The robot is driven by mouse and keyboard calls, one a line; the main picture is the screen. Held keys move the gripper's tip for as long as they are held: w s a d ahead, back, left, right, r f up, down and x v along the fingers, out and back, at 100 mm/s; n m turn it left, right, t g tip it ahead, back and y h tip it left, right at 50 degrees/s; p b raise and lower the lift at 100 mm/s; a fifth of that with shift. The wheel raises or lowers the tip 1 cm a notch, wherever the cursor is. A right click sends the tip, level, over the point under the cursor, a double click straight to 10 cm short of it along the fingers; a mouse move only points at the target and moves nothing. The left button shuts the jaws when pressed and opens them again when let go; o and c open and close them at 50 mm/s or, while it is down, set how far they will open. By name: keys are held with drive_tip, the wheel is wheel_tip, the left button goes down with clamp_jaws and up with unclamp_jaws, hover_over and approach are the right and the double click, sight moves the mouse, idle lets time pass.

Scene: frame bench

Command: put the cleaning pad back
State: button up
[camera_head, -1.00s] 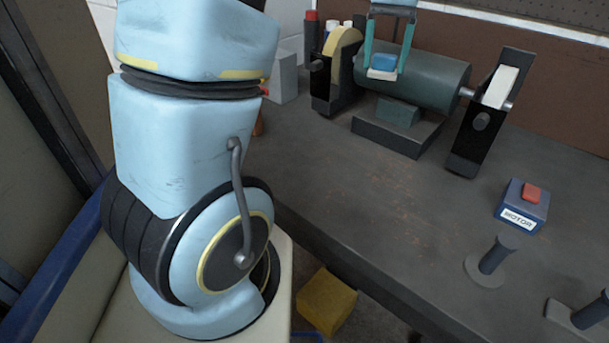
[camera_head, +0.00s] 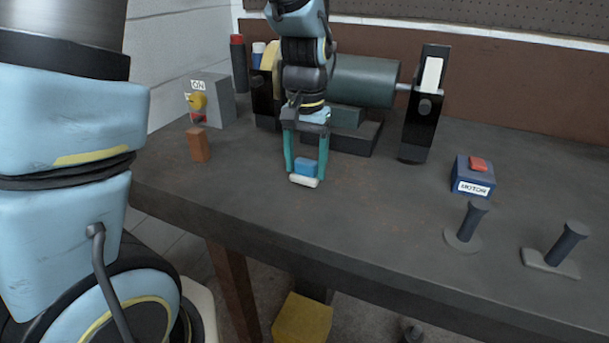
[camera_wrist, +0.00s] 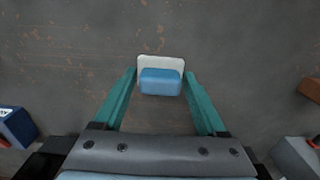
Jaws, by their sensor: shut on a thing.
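The cleaning pad (camera_head: 304,180) has a pale white base and a blue block on top. My gripper (camera_head: 305,172) points down with its two teal fingers shut on the pad, one finger on each side. The pad is over the front left part of the bench top. I cannot tell for sure whether it touches the surface. The wrist view shows the pad (camera_wrist: 161,80) between the fingertips of my gripper (camera_wrist: 161,84), its white edge showing beyond the blue block.
A bench grinder (camera_head: 365,82) stands behind my gripper. A grey switch box (camera_head: 212,101) and a small brown block (camera_head: 198,145) are to the left. A blue motor box (camera_head: 472,178) and two dark-handled tools (camera_head: 467,225) (camera_head: 566,245) are to the right. A yellow block (camera_head: 302,320) is below the bench.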

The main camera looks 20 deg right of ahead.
sight(306, 174)
drive_tip(key=shift+f, duration=1.65)
drive_tip(key=shift+f, duration=0.1)
drive_tip(key=o, duration=1.2)
drive_tip(key=shift+o, duration=0.2)
wheel_tip(306, 174, up, 12)
drive_tip(key=shift+r+b, duration=0.1)
drive_tip(key=shift+b, duration=0.35)
drive_tip(key=a+f+n, duration=0.3)
drive_tip(key=a+f, duration=0.1)
drive_tip(key=a, duration=0.8)
drive_tip(key=w+a+f+n+t, duration=0.1)
drive_tip(key=a+f+n, duration=0.3)
drive_tip(key=a, duration=0.9)
drive_tip(key=shift+w+f+t, duration=0.15)
drive_tip(key=shift+f+t, duration=0.1)
drive_tip(key=shift+t, duration=0.05)
drive_tip(key=shift+a, duration=0.1)
